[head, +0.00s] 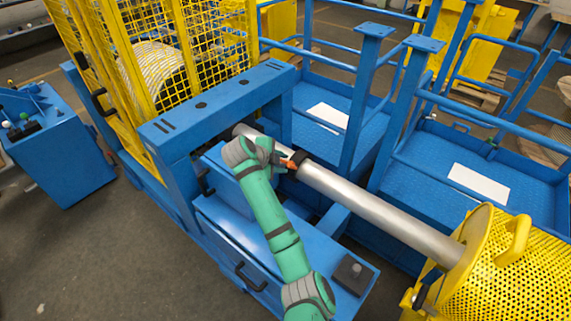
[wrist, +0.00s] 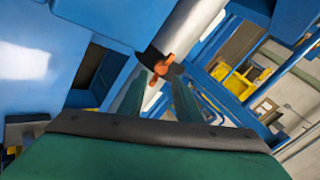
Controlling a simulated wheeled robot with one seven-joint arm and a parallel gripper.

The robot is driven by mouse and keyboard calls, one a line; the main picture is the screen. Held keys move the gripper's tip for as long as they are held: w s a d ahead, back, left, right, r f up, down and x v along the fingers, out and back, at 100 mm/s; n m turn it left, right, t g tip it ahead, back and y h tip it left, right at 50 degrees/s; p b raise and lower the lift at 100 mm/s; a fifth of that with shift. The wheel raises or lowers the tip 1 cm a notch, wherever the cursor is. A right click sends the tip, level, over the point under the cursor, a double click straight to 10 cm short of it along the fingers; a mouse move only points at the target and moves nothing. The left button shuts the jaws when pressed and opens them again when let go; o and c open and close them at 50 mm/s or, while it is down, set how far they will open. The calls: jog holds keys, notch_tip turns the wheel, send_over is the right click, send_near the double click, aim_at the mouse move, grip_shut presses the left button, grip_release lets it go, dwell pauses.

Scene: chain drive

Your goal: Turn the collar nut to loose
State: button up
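The collar nut (head: 289,163) shows as a small orange winged part beside a black ring (head: 300,157) on the grey shaft. In the wrist view the orange nut (wrist: 164,69) has its wings tilted, one up to the right and one down to the left. My gripper (head: 280,162) is at the nut, on its left side. In the wrist view my gripper (wrist: 159,84) has its two green fingers apart, with the orange nut between or just beyond their tips. I cannot tell whether a finger touches it. My gripper hides part of the nut in the head view.
The grey shaft (head: 380,214) runs right to a yellow perforated drum guard (head: 510,270). A blue beam (head: 215,105) stands close behind my gripper. A yellow mesh cage (head: 160,60) is at the left back. Blue platforms with railings (head: 430,150) lie behind the shaft.

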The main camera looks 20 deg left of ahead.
aim_at(289, 164)
jog(key=shift+x, duration=1.95)
jog(key=shift+a, duration=0.15)
jog(key=shift+c, duration=0.7)
